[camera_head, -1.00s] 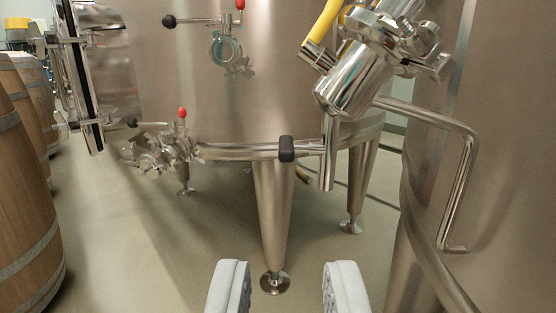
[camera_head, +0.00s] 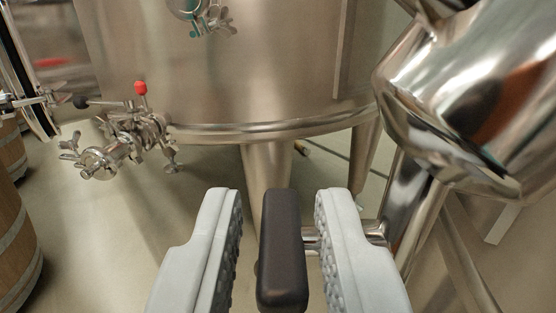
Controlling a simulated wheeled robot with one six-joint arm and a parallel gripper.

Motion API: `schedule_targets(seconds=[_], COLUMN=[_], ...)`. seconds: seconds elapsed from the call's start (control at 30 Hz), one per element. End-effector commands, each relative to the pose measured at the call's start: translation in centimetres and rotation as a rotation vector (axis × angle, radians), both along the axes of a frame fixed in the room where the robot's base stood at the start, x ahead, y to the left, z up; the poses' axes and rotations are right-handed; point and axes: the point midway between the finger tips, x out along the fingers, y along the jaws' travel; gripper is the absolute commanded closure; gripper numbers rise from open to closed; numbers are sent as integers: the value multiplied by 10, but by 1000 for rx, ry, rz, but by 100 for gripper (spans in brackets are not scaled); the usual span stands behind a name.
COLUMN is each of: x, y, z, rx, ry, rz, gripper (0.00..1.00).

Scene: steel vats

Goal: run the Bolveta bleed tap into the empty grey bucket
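A black tap handle (camera_head: 283,250) on a short steel stem stands between the two grey fingers of my gripper (camera_head: 279,235). The fingers are open, with a gap on each side of the handle, wider on the left. The handle's stem runs right, behind the right finger, toward a large polished steel fitting (camera_head: 465,100) at the upper right. No label shows, so I cannot tell whether this is the Bolveta bleed tap. No grey bucket is in view.
A steel vat (camera_head: 240,75) on legs fills the back. A valve with a red-tipped lever (camera_head: 141,90) sticks out low at its left. Wooden barrels (camera_head: 12,235) stand at the left edge. Open floor (camera_head: 110,240) lies between them.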

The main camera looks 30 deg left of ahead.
Motion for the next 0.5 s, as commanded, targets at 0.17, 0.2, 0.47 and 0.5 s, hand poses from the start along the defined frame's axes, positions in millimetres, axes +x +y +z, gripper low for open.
schedule_targets(seconds=[0.17,0.2,0.47,0.5], x=[8,9,9,9], y=[4,5,5,5], z=[0,0,0,0], rx=[0,0,0,0], ry=[-1,-1,-1,-1], rz=[-1,-1,-1,-1], gripper=[76,76,80,88])
